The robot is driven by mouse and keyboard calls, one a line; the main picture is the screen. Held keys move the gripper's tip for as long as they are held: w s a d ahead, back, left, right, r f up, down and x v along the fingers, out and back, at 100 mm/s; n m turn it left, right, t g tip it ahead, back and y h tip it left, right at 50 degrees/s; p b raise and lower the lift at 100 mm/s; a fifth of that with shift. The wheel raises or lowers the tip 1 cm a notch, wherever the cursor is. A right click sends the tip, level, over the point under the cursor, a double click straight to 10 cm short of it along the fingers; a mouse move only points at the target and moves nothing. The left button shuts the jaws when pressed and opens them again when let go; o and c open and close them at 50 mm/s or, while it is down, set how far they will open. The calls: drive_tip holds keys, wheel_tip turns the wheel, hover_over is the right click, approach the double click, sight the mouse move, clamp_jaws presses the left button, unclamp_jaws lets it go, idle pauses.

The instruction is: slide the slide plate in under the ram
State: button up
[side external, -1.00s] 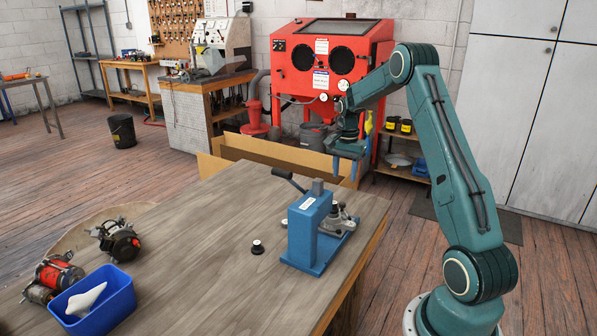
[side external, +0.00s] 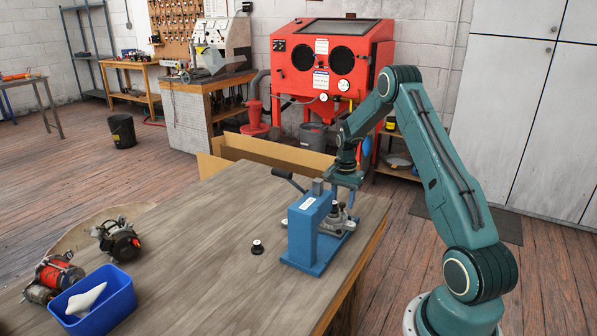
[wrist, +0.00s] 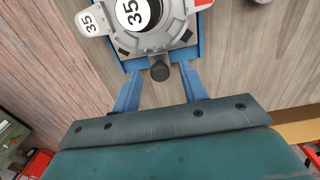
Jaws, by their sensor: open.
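The blue press (side external: 308,235) stands on the bench with its grey ram (side external: 318,187) showing at the top. A grey metal housing (side external: 338,222) sits beside its column, on the side facing my gripper. In the wrist view the housing (wrist: 123,42) bears "35" labels and rests on a blue plate (wrist: 204,50), apparently the slide plate. A dark round knob (wrist: 160,71) sticks out from the plate's near edge. My gripper (wrist: 161,80) is open, with one blue finger on each side of the knob and visible gaps. The ram's lower end is hidden in the side view.
The press lever (side external: 287,177) juts out to the left. A small black knob-like part (side external: 257,247) lies on the bench left of the press. A blue bin (side external: 95,303) and alternators (side external: 117,240) are farther left. Bare bench (side external: 190,245) lies between.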

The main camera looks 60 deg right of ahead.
clamp_jaws()
drive_tip(key=shift+a, duration=0.1)
drive_tip(key=shift+a, duration=1.85)
unclamp_jaws()
drive_tip(key=shift+r, duration=0.1)
